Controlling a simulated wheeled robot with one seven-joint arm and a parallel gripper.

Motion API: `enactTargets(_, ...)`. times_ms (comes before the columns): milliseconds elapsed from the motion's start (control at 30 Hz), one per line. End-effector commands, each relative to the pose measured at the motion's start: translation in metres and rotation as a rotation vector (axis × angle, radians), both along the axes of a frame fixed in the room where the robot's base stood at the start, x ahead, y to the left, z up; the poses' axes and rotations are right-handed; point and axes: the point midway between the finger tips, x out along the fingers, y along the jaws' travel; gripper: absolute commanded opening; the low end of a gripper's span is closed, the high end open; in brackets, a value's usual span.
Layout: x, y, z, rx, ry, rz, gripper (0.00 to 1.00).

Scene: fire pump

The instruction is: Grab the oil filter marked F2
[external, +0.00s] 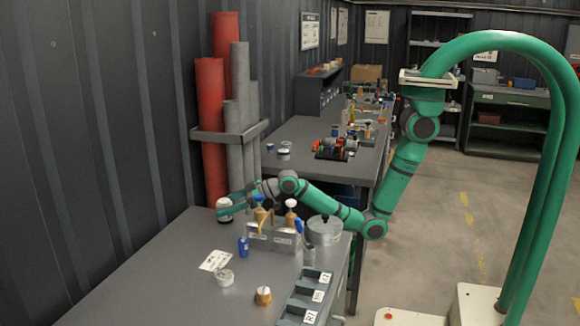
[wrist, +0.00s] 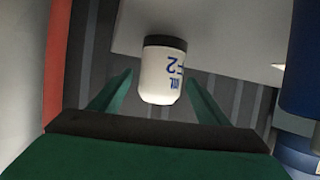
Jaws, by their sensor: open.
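The oil filter (wrist: 162,78) is a white cylinder with a dark end and blue lettering with a "2"; the letter before the 2 is hard to read. In the wrist view it stands between the two green fingers of my gripper (wrist: 159,82), with a gap on each side. In the external view the white filter (external: 224,204) is at the far left of the front table, partly covered by my gripper (external: 222,213). My gripper is open and reaches to it from the right, about level with it. I cannot tell how deep the filter is between the fingers.
A metal stand (external: 272,238) with brass-coloured parts is right of my gripper, under my arm. A blue can (external: 243,247), a label sheet (external: 215,260) and a grey tray (external: 305,298) are nearer. Red and grey pipes (external: 210,130) stand behind. The table's left front is clear.

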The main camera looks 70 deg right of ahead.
Motion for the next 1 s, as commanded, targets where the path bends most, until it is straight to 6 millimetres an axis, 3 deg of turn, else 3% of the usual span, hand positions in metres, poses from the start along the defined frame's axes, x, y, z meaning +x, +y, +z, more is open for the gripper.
enactTargets(367, 0.009, 0.004, -0.004, 0.0, 0.0, 0.0, 0.67)
enactTargets(567, 0.009, 0.004, -0.004, 0.0, 0.0, 0.0, 0.19)
enactTargets(1000, 0.009, 0.004, 0.006, 0.002, -0.005, 0.0, 0.18)
